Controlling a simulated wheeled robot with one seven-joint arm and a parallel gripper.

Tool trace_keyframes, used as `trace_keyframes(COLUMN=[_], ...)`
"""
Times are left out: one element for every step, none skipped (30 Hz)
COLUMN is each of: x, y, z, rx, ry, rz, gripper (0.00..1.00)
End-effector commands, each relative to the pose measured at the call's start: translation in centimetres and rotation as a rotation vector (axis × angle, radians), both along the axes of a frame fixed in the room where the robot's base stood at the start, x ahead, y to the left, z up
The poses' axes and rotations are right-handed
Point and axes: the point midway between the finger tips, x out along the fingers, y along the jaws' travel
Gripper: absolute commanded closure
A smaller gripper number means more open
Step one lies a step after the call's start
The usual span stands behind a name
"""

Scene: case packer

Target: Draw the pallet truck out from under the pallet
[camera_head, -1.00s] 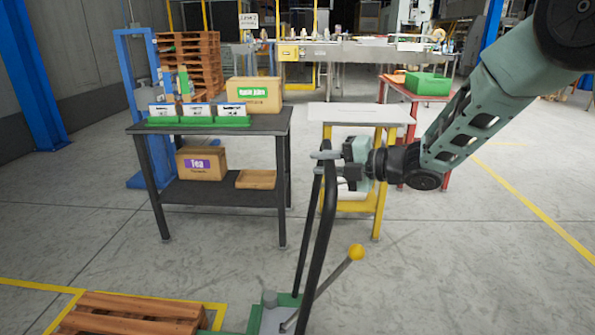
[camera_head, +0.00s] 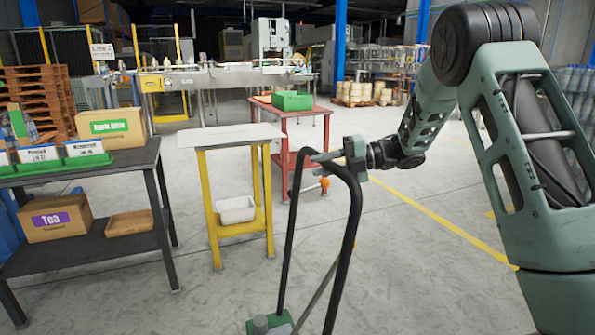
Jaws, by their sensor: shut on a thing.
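The pallet truck shows by its black loop handle (camera_head: 353,220) in the lower middle of the head view. A bit of its green base (camera_head: 277,324) shows at the bottom edge. My gripper (camera_head: 330,158) is shut on the top of the handle, coming from the right. The handle stands upright with a slight tilt. The truck's forks and the pallet are out of view below and to the left.
A dark table (camera_head: 100,247) with boxes stands at the left. A yellow stand (camera_head: 207,215) holds a white bin (camera_head: 236,209). A red table (camera_head: 284,135) with a green crate (camera_head: 292,100) is behind. Open floor with a yellow line (camera_head: 440,222) lies to the right.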

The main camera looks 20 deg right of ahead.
Motion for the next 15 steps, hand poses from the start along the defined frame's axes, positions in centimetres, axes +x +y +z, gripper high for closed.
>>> trace_keyframes(x=[0.2,0.2,0.2,0.2,0.2,0.2,0.2,0.2,0.2,0.2,0.2,0.2,0.2,0.2,0.2], y=[-0.4,-0.7,-0.9,-1.1,-1.3,-1.4,-1.5,-1.6,-1.7,-1.7,-1.7,-1.8,-1.8,-1.8,-1.8], z=[-0.4,-0.4,-0.4,-0.3,-0.3,-0.3,-0.3,-0.3,-0.3,-0.2,-0.2,-0.2,-0.2,-0.2,-0.2], rx=[-0.001,-0.001,-0.001,-0.001,0.000,0.000,0.000,0.000,0.000,0.000,0.000,0.000,0.000,0.000,0.000], ry=[0.002,0.002,0.003,0.003,0.002,0.002,0.001,0.001,0.001,0.001,0.001,0.001,0.000,0.000,0.000], rz=[-0.002,-0.001,0.000,0.001,0.003,0.003,0.003,0.003,0.003,0.003,0.003,0.003,0.002,0.002,0.002], gripper=[1.00,1.00,1.00,1.00,1.00,1.00,1.00,1.00,1.00,1.00,1.00,1.00,1.00,1.00,1.00])
